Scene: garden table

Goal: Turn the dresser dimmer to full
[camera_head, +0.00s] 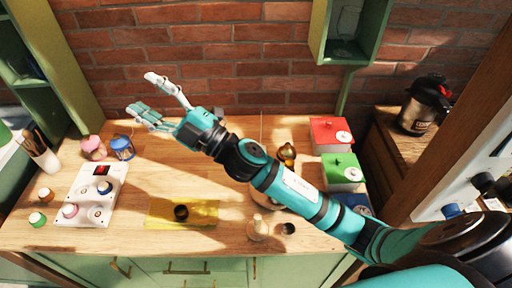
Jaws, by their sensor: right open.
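A white panel (85,190) lies on the left of the wooden dresser top (140,240). It carries a small red-and-black square (102,170) and several round knobs, one of them pinkish (69,210). At the right stand a red box (325,128) and a green box (335,165), each with a white round dial. I cannot tell for sure which control is the dimmer, or how far any is turned. My right gripper (140,92) is open and empty, raised above the back left of the top, apart from the panel. My left gripper is out of view.
A yellow mat (163,213) with a dark round item (181,212) lies mid-front. Pink (93,148) and blue (122,148) jars stand behind the panel. My right arm crosses over the right half and partly hides a blue box (362,207). A brick wall closes the back.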

